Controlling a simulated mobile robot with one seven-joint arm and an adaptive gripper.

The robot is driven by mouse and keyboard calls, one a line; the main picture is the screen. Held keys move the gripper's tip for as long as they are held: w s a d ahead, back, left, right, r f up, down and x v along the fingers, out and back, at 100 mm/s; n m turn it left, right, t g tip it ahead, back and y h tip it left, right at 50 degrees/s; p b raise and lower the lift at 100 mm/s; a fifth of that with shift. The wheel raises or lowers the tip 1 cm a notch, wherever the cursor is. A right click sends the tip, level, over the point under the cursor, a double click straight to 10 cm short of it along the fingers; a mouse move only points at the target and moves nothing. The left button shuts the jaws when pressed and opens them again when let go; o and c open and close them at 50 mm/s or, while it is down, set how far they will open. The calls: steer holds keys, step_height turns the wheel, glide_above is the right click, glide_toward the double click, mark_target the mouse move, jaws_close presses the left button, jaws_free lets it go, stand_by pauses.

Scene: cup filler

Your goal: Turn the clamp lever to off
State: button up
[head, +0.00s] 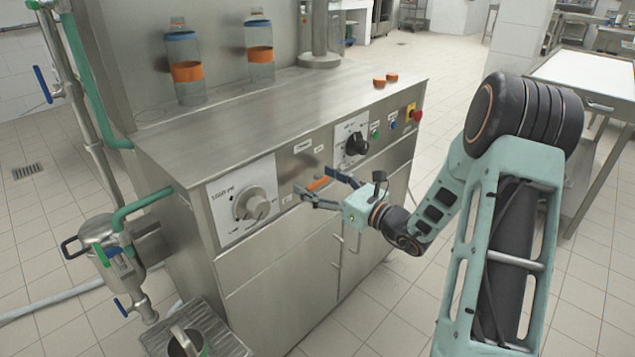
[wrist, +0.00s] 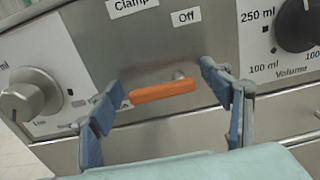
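The clamp lever (wrist: 162,92) has an orange handle on the steel front panel, below the "Clamp" label (wrist: 131,6) and the "Off" label (wrist: 186,17). In the wrist view it lies nearly level, its left end slightly lower, with a metal pivot near its right end. In the head view the lever (head: 318,184) shows just past my fingers. My gripper (head: 316,187) is open in front of the panel. In the wrist view its blue-padded fingers (wrist: 168,98) stand left and right of the lever, with gaps on both sides. Whether the fingertips touch the panel is unclear.
A speed knob (head: 252,204) is left of the lever and a volume knob (head: 357,143) is right of it. Floor in front of the machine is clear.

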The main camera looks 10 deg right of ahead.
steer(key=c, duration=1.1)
steer(key=shift+o, duration=0.2)
steer(key=shift+r+m+p, duration=0.15)
steer(key=shift+m+p, duration=0.15)
steer(key=shift+p, duration=0.15)
steer(key=p, duration=0.1)
steer(key=m+p, duration=0.1)
steer(key=shift+d+r+m+p, duration=0.1)
steer(key=shift+r+m+p, duration=0.2)
steer(key=shift+r+p, duration=0.05)
steer(key=m+p, duration=0.1)
steer(key=p, duration=0.1)
steer(key=m+p, duration=0.3)
steer(key=shift+w+d+r+m+p, duration=0.25)
steer(key=shift+r+m+p, duration=0.05)
steer(key=shift+r+p, duration=0.1)
steer(key=m+p, duration=0.3)
steer(key=p, duration=0.1)
steer(key=shift+w+d+r+m, duration=0.1)
steer(key=shift+w+d+m, duration=0.05)
steer(key=shift+d+m, duration=0.15)
steer(key=m+p, duration=0.2)
steer(key=shift+w+d+m, duration=0.15)
steer(key=shift+m, duration=0.15)
steer(key=shift+w+d+f+m+p, duration=0.1)
steer(key=shift+w+d+m+p, duration=0.1)
steer(key=shift+m+p, duration=0.85)
steer(key=shift+w+d+f+m+p, duration=0.15)
steer(key=shift+m+p, duration=0.4)
steer(key=shift+m, duration=0.9)
